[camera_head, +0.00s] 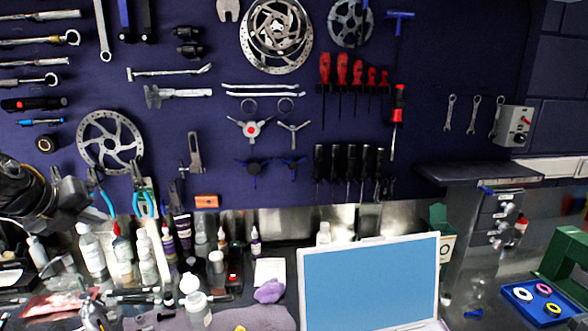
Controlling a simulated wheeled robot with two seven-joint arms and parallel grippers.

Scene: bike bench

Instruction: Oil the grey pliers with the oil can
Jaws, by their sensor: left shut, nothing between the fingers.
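My left gripper (66,190) is at the left edge, dark and shut with nothing in it, in front of the blue wall panel. It is close to blue-handled pliers (101,193) hanging on the panel. A second blue-handled pair (143,200) and a dark-handled pair (179,222) hang to the right. A grey metal tool (93,317) shows at the bottom left, cut by the frame edge; I cannot tell whether it is the grey pliers. A white bottle with a narrow top (196,306) stands at the front; I cannot tell whether it is the oil can.
Several bottles (147,262) crowd the back left of the bench. An open laptop (370,285) stands at the centre right. A purple cloth (255,318) lies at the front. A blue tray with coloured rings (545,303) is at the right. Tools cover the wall panel.

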